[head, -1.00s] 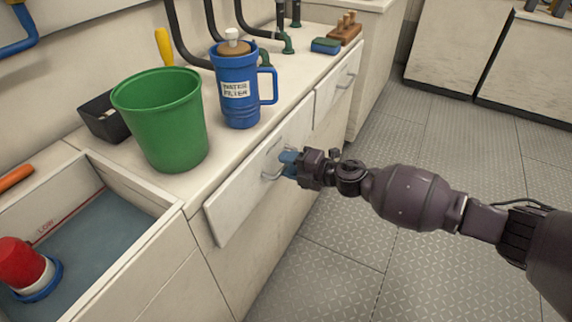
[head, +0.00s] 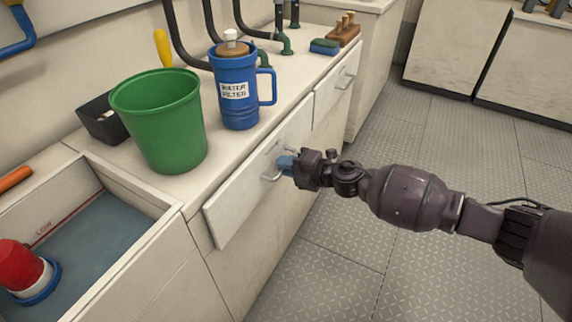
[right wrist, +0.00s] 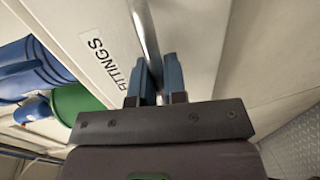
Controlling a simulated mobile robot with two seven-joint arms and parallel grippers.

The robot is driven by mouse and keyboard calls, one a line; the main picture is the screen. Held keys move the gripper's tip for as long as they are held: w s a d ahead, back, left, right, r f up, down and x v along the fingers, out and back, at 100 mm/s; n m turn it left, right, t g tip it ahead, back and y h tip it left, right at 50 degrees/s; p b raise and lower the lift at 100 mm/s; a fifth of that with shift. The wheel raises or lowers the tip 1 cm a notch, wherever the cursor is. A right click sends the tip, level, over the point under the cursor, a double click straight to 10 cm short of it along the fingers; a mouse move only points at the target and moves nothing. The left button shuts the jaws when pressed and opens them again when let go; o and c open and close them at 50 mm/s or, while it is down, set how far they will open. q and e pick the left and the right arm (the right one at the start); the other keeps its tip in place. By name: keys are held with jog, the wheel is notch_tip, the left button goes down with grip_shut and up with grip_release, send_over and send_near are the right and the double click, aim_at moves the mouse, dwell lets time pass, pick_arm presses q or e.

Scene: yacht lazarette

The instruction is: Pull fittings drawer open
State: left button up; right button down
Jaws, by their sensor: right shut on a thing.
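In the right wrist view the fingers (right wrist: 155,80) straddle the bar's end. My left gripper is not in view.
A second drawer (head: 333,85) is farther along. A sunken basin (head: 85,240) holds a red-topped object (head: 25,268). The floor (head: 350,240) is clear.

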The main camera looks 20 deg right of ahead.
pick_arm(q)
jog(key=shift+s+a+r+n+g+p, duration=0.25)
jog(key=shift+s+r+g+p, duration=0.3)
jog(key=shift+p, duration=2.25)
pick_arm(e)
jog(key=f+v, duration=0.3)
jog(key=v, duration=1.2)
jog(key=s+f+v, duration=0.1)
jog(key=f+v, duration=0.2)
jog(key=v, duration=1.3)
jog(key=shift+s+d, duration=0.15)
jog(key=shift+d, duration=0.2)
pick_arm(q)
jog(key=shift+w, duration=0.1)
pick_arm(e)
jog(key=c, duration=1.2)
grip_release()
pick_arm(q)
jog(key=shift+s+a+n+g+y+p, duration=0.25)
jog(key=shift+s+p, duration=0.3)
jog(key=shift+p, duration=0.3)
pick_arm(e)
jog(key=v, duration=1)
jog(key=shift+s+d+r, duration=0.15)
jog(key=shift+s+d, duration=0.05)
jog(key=shift+s, duration=0.1)
